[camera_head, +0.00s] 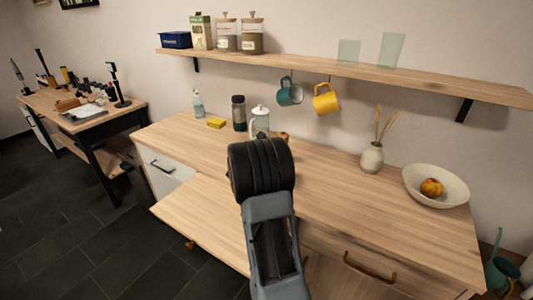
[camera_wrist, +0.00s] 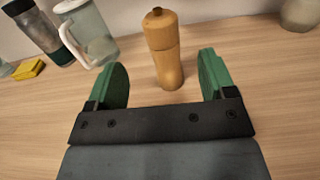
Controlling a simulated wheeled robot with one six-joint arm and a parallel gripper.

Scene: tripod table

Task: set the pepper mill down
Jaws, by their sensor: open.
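The pepper mill (camera_wrist: 166,62) is a turned wooden cylinder with a knob on top. In the wrist view it stands upright on the wooden counter (camera_wrist: 50,120). My gripper (camera_wrist: 164,78) is open, with one green finger on each side of the mill and a visible gap to both. In the head view my arm hides most of the mill; only a small brown part (camera_head: 283,136) shows beyond my wrist. The counter also shows in the head view (camera_head: 335,195).
A glass pitcher (camera_wrist: 88,32) and a dark bottle (camera_wrist: 40,32) stand left of the mill, with a yellow sponge (camera_wrist: 28,69) beyond. A vase (camera_head: 372,158) and a bowl (camera_head: 436,186) stand to the right. Mugs (camera_head: 326,99) hang above under the shelf (camera_head: 330,70).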

